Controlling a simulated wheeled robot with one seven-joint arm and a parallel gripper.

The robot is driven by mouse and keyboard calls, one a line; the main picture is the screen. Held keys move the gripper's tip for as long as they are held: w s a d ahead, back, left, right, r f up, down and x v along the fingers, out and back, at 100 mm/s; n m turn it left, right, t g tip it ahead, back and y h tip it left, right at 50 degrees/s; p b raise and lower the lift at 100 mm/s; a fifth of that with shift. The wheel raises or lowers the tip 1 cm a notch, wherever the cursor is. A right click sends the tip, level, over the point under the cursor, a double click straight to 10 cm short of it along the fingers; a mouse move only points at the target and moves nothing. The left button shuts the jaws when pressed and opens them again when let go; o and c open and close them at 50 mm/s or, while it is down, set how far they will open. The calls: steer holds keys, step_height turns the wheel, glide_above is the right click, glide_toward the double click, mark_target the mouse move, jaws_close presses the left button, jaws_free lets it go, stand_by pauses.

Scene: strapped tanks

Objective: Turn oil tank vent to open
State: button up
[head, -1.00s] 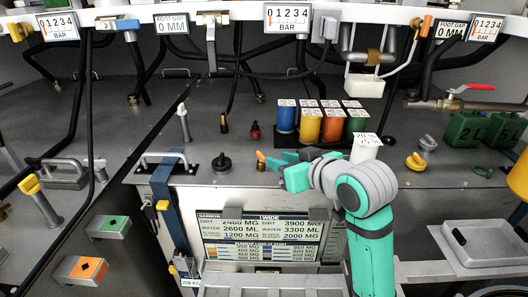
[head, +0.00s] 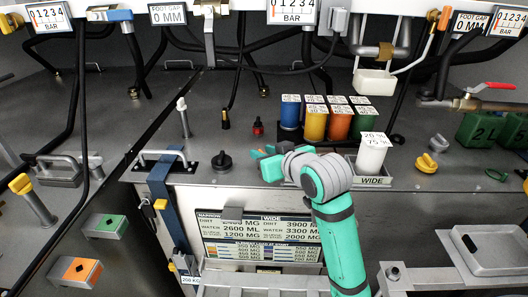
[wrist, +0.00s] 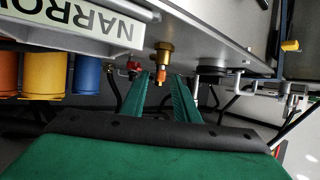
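A small brass fitting with an orange tip (wrist: 161,52) stands just beyond and between my fingers in the wrist view. My gripper (head: 264,163) is over the front edge of the grey tank top. In the wrist view my gripper (wrist: 160,82) has its two green fingers apart, with nothing clearly clamped. I cannot tell whether they touch the fitting. A black round knob (head: 222,162) sits to the left.
A small red fitting (head: 257,128) and a black one (head: 225,118) stand behind. Coloured canisters (head: 315,122) and a white canister (head: 373,153) stand to the right. A strap handle (head: 162,157) and blue strap (head: 161,192) are left.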

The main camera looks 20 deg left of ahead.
jaws_close()
steer(key=n+g+y, duration=0.2)
steer(key=n+g, duration=0.2)
steer(key=shift+w+d+y, duration=0.1)
steer(key=shift+w+y, duration=0.15)
steer(key=shift+y, duration=0.15)
steer(key=shift+w+d+n+g+y, duration=0.1)
steer(key=shift+n+g+y, duration=0.15)
steer(key=shift+n+g, duration=1.05)
steer(key=shift+w+n+g+y, duration=0.1)
steer(key=shift+n+g+y, duration=0.15)
steer(key=shift+n+g, duration=1)
steer(key=shift+g, duration=0.35)
jaws_free()
steer(key=shift+w+d, duration=0.1)
